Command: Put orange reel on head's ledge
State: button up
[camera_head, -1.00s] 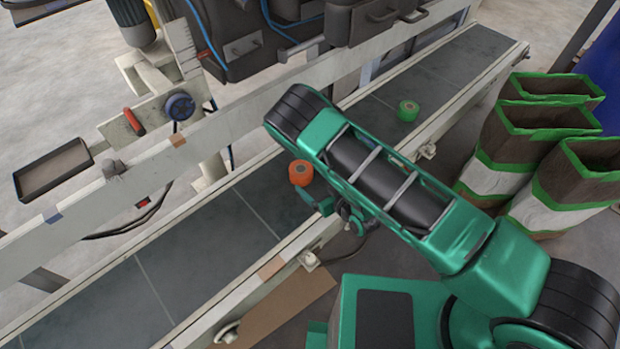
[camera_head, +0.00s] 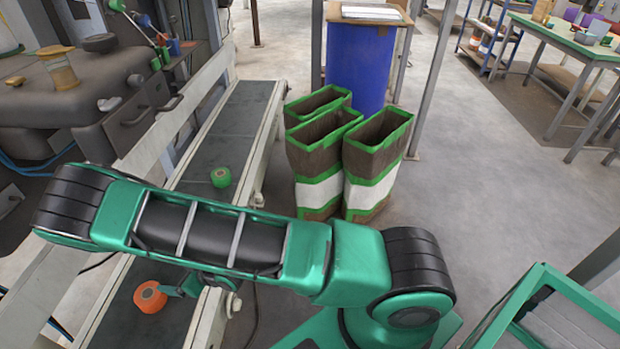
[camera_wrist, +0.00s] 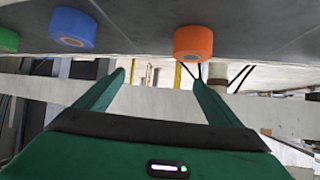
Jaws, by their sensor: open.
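A dark machine (camera_head: 92,125) with a flat top stands at the upper left; I cannot tell which part is the head's ledge.
A green reel (camera_head: 221,176) lies farther along the belt. A blue reel (camera_wrist: 73,27) shows in the wrist view. A pale rail (camera_head: 172,118) runs between belt and machine. Several open brown bags (camera_head: 375,150) stand right of the conveyor, before a blue drum (camera_head: 360,70).

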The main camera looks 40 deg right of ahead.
jog(key=w+d+r+m+h, duration=0.2)
jog(key=w+d+r, duration=0.2)
jog(key=d+r, duration=0.2)
jog(key=s+d+r+m+g+h, duration=0.2)
jog(key=d+r, duration=0.6)
jog(key=d, duration=0.3)
jog(key=s+d+r+m+g+h, duration=0.2)
jog(key=s+d+r, duration=0.1)
jog(key=d+r, duration=0.7)
jog(key=s+d+r+m+g, duration=0.1)
jog(key=s+d+r, duration=0.3)
jog(key=s, duration=0.4)
jog(key=s+d+r+m+g, duration=0.2)
jog(key=s+d+r, duration=0.2)
jog(key=s+d, duration=0.2)
jog(key=s+d+r+m+g+h, duration=0.1)
jog(key=s+d+r, duration=0.3)
jog(key=s, duration=0.6)
jog(key=shift+s+d+m+g, duration=0.3)
jog(key=shift+d+m, duration=0.1)
jog(key=shift+m, duration=0.3)
jog(key=shift+o, duration=0.3)
jog(key=s+r+m+g, duration=0.1)
jog(key=s+r, duration=0.1)
jog(key=s, duration=0.6)
jog(key=shift+a+r+m+y, duration=0.15)
jog(key=shift+a+m+y, duration=0.15)
jog(key=shift+c, duration=0.6)
